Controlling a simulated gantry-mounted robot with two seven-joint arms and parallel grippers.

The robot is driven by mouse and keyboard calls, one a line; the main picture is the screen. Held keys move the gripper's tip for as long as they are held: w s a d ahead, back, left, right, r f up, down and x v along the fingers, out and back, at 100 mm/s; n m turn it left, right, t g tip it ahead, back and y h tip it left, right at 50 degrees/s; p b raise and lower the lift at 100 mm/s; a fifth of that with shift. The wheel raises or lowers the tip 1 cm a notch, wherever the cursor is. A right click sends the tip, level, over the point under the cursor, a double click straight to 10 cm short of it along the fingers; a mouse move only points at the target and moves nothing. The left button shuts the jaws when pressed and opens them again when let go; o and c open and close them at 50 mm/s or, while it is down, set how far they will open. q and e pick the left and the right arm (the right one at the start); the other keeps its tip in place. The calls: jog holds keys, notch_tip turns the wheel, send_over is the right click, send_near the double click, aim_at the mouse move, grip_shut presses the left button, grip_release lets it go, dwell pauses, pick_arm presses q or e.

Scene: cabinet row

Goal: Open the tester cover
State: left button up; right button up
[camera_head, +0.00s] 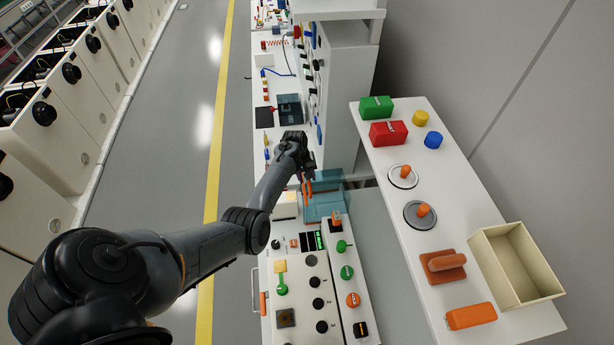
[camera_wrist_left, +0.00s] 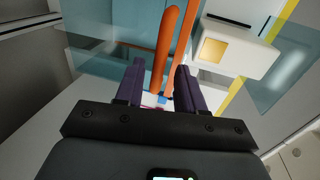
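The tester cover (camera_head: 326,207) is a see-through teal box shape at the upper end of the white tester panel, below my left gripper in the head view. Teal see-through panels also fill the upper left of the left wrist view (camera_wrist_left: 105,38). My left gripper (camera_head: 308,178) is at the cover's upper left. In the wrist view its two purple fingers (camera_wrist_left: 158,82) stand apart. Two long orange bars (camera_wrist_left: 166,45) show beyond and partly between the fingers; I cannot tell whether they touch them. My right gripper is not in view.
The tester panel (camera_head: 292,265) carries buttons and knobs. A white shelf (camera_head: 452,217) at right holds coloured blocks, knobs and a cream open box (camera_head: 515,265). A tall white cabinet (camera_head: 345,85) stands behind. Grey floor lies at left.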

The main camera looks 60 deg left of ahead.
pick_arm(q)
jog(key=shift+r, duration=0.1)
notch_tip(320, 180, up, 10)
jog(key=s, duration=0.2)
jog(key=shift+a+r, duration=0.25)
jog(key=shift+a, duration=0.2)
dwell(0.5)
jog(key=s+d+f+m+g+y+p, duration=0.1)
jog(key=s+d+f+g, duration=0.15)
jog(key=s+f, duration=0.5)
jog(key=s+d+f+m+g+y+p, duration=0.1)
jog(key=s+d+f+m+g, duration=0.2)
jog(key=s, duration=0.7)
jog(key=s+d+r+m+t+p, duration=0.1)
jog(key=s+d+r+m, duration=0.15)
jog(key=d, duration=0.55)
jog(key=s+d+r+m+t+p, duration=0.1)
jog(key=s+d+r+m, duration=0.15)
jog(key=d, duration=0.45)
jog(key=s+d+r+m+t, duration=0.15)
jog(key=s+d, duration=0.25)
jog(key=d, duration=0.4)
jog(key=w+d+r+m+t+h, duration=0.1)
jog(key=w+d+r+m+t, duration=0.2)
jog(key=d+r, duration=0.4)
notch_tip(320, 180, up, 3)
jog(key=shift+w+d+r+m+t, duration=0.1)
jog(key=shift+w+d+m+t, duration=0.15)
jog(key=shift+m, duration=0.4)
